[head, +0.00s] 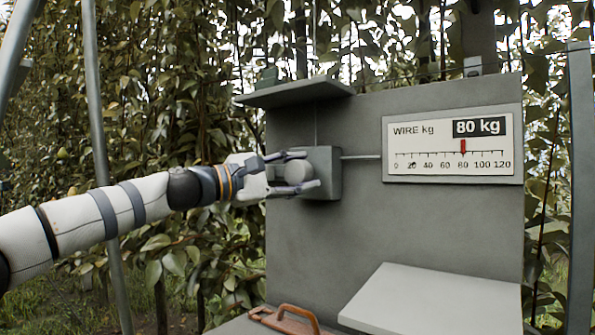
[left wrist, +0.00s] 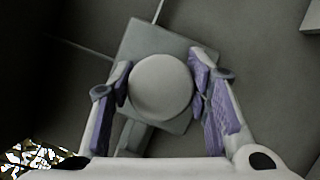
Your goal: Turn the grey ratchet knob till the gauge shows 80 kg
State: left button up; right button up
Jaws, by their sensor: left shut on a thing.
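The grey ratchet knob (head: 299,172) is a round piece on a square grey box (head: 327,172) fixed to the upright grey panel. In the left wrist view the knob (left wrist: 161,86) sits between the two finger pads. My left gripper (head: 302,171) comes in from the left and is shut on the knob, one finger above it and one below. The white gauge (head: 451,144) is headed "WIRE kg". Its black box reads "80 kg" and its red pointer (head: 463,147) stands at 80 on the scale. My right gripper is not in view.
The grey panel (head: 400,230) stands behind the box and gauge. A small shelf (head: 295,91) juts out above the knob. A light grey ledge (head: 430,300) and a brown-orange handle (head: 290,320) are below. Leafy branches and posts surround the panel.

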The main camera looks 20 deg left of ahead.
pick_arm(q)
jog(key=o, duration=1.2)
jog(key=shift+c, duration=0.2)
jog(key=v, duration=1.2)
